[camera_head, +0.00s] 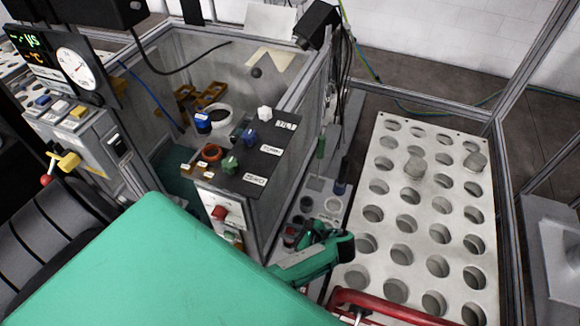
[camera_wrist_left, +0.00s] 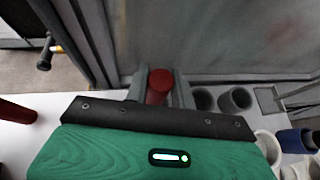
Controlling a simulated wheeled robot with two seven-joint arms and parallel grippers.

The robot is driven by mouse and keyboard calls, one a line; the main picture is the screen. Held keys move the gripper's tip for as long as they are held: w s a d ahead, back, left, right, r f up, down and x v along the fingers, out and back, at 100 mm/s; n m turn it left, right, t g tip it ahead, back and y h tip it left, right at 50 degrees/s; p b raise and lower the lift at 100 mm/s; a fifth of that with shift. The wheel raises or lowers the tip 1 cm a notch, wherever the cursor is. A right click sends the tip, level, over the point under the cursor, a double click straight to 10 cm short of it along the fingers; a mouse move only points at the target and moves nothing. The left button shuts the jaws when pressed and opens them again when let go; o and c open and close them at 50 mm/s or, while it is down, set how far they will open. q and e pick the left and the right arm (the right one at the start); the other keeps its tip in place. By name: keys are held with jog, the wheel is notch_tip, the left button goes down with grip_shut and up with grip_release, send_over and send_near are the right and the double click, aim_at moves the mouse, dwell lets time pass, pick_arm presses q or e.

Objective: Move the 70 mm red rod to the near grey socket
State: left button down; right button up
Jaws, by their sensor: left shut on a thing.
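My left gripper (camera_head: 300,238) reaches over the small socket rack (camera_head: 341,188) in the head view. In the left wrist view its two grey fingers (camera_wrist_left: 160,84) are shut on the red rod (camera_wrist_left: 158,80), whose round end shows between them. The rod's lower part is hidden, so I cannot tell whether it sits in a socket. Two dark grey round sockets (camera_wrist_left: 204,99) lie just right of the fingers in the wrist view. A pale round socket (camera_wrist_left: 268,146) is farther right. I cannot tell which is the near grey socket. My right gripper is not in view.
A blue rod (camera_wrist_left: 299,139) stands at the right of the wrist view; a green rod (camera_head: 321,144) stands behind the rack. The control box (camera_head: 245,165) with knobs rises close left. A large holed plate (camera_head: 420,215) lies right. A red tube (camera_head: 390,306) crosses the front.

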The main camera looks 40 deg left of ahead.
pick_arm(q)
notch_tip(320, 180, down, 2)
jog(key=shift+f, duration=1.45)
jog(key=c, duration=1.2)
grip_release()
jog(key=shift+f, duration=0.1)
jog(key=shift+o, duration=0.2)
jog(key=shift+d+r, duration=0.1)
jog(key=shift+r, duration=0.15)
jog(key=p+v, duration=0.2)
jog(key=v, duration=0.5)
jog(key=shift+d+p, duration=0.15)
jog(key=shift+p, duration=0.25)
